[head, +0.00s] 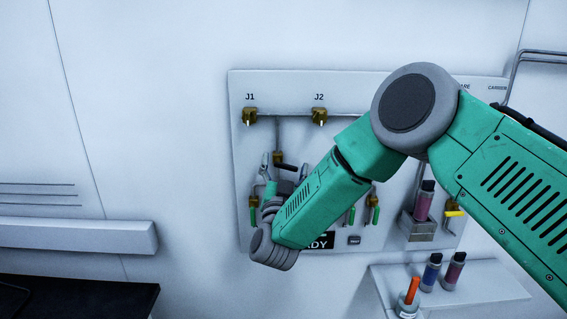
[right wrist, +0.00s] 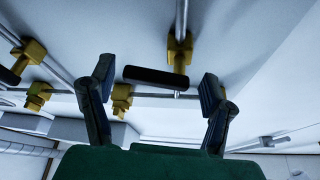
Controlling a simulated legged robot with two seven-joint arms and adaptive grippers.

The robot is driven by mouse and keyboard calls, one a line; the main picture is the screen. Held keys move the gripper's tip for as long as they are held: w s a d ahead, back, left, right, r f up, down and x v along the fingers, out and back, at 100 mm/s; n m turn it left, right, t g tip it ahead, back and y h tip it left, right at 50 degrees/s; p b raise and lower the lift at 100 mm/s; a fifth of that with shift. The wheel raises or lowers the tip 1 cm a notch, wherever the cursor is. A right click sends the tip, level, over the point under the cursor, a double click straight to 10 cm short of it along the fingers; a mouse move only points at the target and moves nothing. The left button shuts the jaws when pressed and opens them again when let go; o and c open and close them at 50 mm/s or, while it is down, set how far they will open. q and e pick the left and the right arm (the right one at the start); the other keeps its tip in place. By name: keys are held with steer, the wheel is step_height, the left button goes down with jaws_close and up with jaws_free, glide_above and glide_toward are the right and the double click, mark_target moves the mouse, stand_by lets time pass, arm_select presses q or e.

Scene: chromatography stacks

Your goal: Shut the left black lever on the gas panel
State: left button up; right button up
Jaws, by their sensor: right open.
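The gas panel (head: 340,85) is on the white wall, with labels J1 and J2 at its top. A brass valve (head: 277,158) with the left black lever (head: 287,167) shows below them, partly covered by my gripper. The lever points sideways. My right gripper (head: 284,168) is open, its fingers either side of this lever. In the right wrist view, the black lever (right wrist: 160,76) lies between the two open fingers (right wrist: 155,90), with no clear contact. Its brass valve (right wrist: 180,52) is just beyond. My left gripper is out of view.
Another black lever (right wrist: 10,76) shows at the left of the wrist view. Green-handled valves (head: 373,212) line the lower panel. A shelf (head: 480,285) with vials (head: 431,272) juts out at lower right. My right arm hides the panel's middle.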

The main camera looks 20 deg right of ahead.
steer(key=shift+w+d, duration=0.15)
steer(key=shift+d, duration=0.3)
steer(key=c, duration=0.9)
steer(key=shift+a, duration=0.25)
steer(key=c, duration=0.3)
steer(key=shift+a+n, duration=0.15)
steer(key=shift+n, duration=0.15)
steer(key=n+y, duration=0.1)
steer(key=n, duration=0.1)
steer(key=n+y, duration=0.1)
steer(key=n, duration=0.1)
steer(key=shift+r+n+t+y, duration=0.2)
steer(key=shift+n+t+y, duration=0.1)
steer(key=shift+t, duration=0.1)
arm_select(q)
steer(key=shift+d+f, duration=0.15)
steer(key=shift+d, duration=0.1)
arm_select(e)
steer(key=o, duration=1.2)
